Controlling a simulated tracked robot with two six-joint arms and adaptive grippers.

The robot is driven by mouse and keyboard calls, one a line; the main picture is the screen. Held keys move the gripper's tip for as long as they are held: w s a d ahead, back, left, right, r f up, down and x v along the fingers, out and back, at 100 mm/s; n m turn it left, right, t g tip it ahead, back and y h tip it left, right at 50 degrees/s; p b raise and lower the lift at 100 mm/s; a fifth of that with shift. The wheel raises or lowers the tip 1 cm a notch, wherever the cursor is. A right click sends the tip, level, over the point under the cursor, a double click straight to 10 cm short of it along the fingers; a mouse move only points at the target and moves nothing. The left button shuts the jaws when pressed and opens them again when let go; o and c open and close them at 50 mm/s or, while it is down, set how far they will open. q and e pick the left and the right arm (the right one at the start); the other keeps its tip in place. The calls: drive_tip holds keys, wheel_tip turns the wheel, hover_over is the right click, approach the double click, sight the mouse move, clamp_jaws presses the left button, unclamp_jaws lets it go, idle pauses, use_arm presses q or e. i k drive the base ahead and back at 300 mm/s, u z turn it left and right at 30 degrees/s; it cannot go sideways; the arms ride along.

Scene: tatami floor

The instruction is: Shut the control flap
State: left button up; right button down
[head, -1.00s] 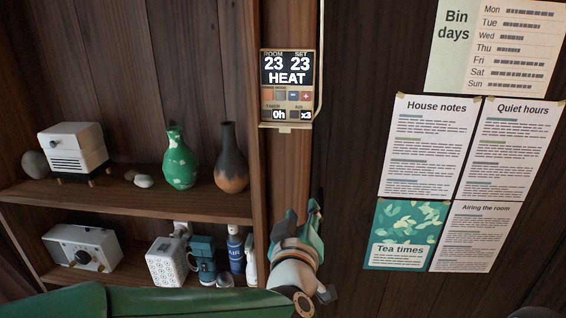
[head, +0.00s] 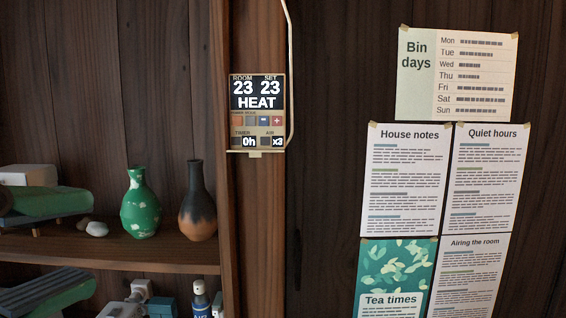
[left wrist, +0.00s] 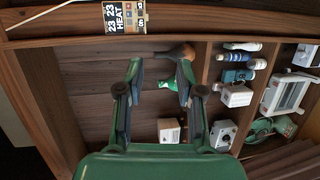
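The wall control panel (head: 257,112) reads ROOM 23, SET 23, HEAT, with uncovered buttons and timer and air readouts below. The flap (head: 256,152) appears as a thin beige ledge with a small tab along its bottom edge, so it looks open; its exact angle is hard to tell. My left gripper (head: 88,243) is at the left edge, well left of and below the panel, with spread green and grey fingers. In the left wrist view the open, empty gripper (left wrist: 160,78) shows below the sideways panel (left wrist: 124,17). My right gripper is out of view.
The panel is on a wooden post (head: 257,230), with a pale cable beside it. A shelf (head: 130,246) at left holds a green vase (head: 140,208), a dark vase (head: 198,205) and pebbles. Paper notices (head: 402,180) hang at right. The space before the panel is clear.

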sight(252, 154)
drive_tip(key=i, duration=0.9)
drive_tip(key=u, duration=0.05)
